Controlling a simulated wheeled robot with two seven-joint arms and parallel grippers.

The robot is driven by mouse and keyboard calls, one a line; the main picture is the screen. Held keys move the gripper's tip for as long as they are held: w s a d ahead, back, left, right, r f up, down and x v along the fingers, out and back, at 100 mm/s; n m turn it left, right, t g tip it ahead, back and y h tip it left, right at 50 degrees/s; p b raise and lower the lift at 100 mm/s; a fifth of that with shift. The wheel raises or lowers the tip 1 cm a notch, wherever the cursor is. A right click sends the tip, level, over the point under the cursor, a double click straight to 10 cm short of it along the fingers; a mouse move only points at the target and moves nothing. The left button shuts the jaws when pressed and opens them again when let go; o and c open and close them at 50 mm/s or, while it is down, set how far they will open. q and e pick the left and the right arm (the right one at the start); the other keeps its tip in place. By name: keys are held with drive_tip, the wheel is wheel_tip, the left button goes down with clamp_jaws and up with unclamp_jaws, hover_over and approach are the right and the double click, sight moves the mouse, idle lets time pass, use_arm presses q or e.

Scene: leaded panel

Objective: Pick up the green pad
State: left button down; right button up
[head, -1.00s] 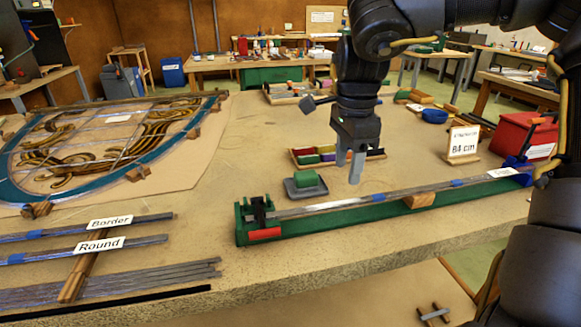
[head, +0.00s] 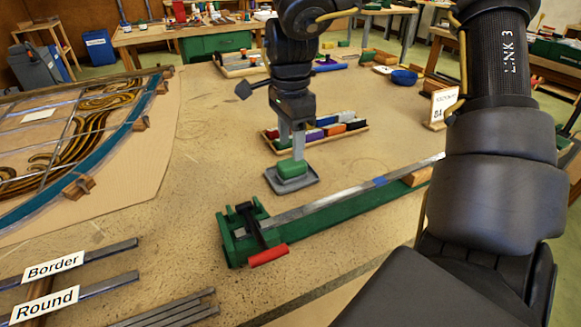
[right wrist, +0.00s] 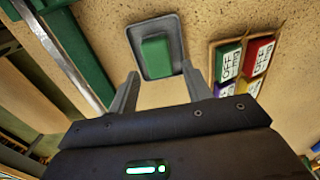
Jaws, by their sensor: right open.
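The green pad (head: 292,169) is a small green block lying in a shallow grey tray (head: 308,182) on the table. It also shows in the right wrist view (right wrist: 156,57), just beyond the fingertips. My right gripper (head: 292,148) points down at the pad from above, its two fingers apart. In the right wrist view the open fingers (right wrist: 161,77) lie to either side of the pad's near end, with nothing between them. I cannot tell whether a finger touches the pad. My left gripper is out of view.
A green stretching bench (head: 330,215) with a lead strip and a red handle (head: 268,255) lies in front of the tray. A rack of coloured blocks (head: 335,130) stands close behind. The leaded panel (head: 75,120) is at the left. Labelled strips (head: 70,280) lie front left.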

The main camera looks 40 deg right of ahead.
sight(292, 162)
drive_tip(key=shift+f, duration=0.4)
drive_tip(key=shift+s+a+f, duration=0.1)
drive_tip(key=shift+s+f, duration=0.1)
drive_tip(key=shift+f, duration=0.25)
wheel_tip(292, 162, down, 4)
drive_tip(key=shift+f, duration=0.15)
drive_tip(key=c, duration=0.8)
drive_tip(key=shift+o, duration=0.2)
